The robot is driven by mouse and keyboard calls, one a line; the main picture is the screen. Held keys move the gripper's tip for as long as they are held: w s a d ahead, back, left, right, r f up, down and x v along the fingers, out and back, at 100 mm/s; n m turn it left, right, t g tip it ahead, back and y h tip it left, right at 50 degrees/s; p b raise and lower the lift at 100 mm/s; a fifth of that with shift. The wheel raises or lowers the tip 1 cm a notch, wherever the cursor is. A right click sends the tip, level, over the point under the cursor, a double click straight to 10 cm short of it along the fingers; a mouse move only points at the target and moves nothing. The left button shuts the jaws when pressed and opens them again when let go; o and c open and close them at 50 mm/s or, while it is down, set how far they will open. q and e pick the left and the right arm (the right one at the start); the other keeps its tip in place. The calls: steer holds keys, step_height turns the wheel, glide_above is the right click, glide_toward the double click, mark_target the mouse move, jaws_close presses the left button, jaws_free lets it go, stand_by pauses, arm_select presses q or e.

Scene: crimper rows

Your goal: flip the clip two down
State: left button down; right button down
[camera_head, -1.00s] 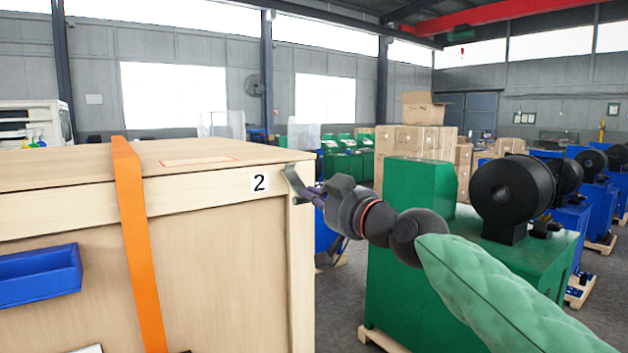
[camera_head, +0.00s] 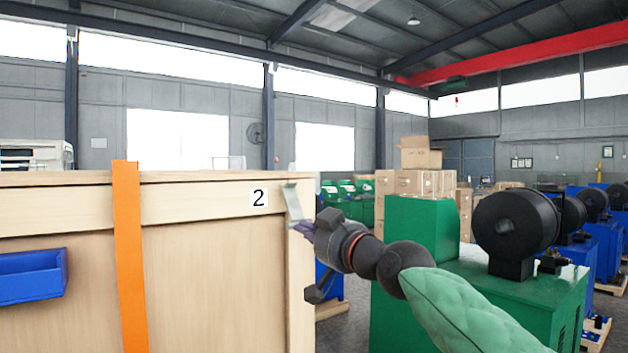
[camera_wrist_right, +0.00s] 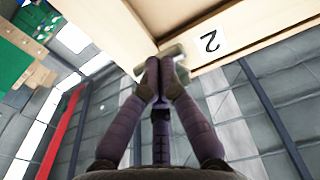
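A bare-metal clip (camera_head: 292,203) sits at the top right corner of the wooden crate (camera_head: 215,275), just right of the label "2" (camera_head: 259,197). Its upper end leans slightly left and its lower part runs down to my fingertips. My right gripper (camera_head: 303,229) is at the clip's lower end, beside the crate's corner. In the right wrist view the two fingers (camera_wrist_right: 159,68) come together at their tips, in front of the clip (camera_wrist_right: 175,49). They look shut and touching or very near it; I cannot see the clip held between them. My left gripper is not in view.
An orange strap (camera_head: 129,265) runs down the crate front, with a blue bin (camera_head: 32,276) to its left. A green machine (camera_head: 425,232) with a black motor (camera_head: 515,220) stands right of the crate, behind my right arm. Cardboard boxes (camera_head: 418,185) are stacked farther back.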

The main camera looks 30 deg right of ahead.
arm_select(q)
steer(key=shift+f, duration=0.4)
arm_select(e)
steer(key=shift+w+f, duration=0.25)
steer(key=shift+f, duration=0.05)
steer(key=shift+w, duration=0.1)
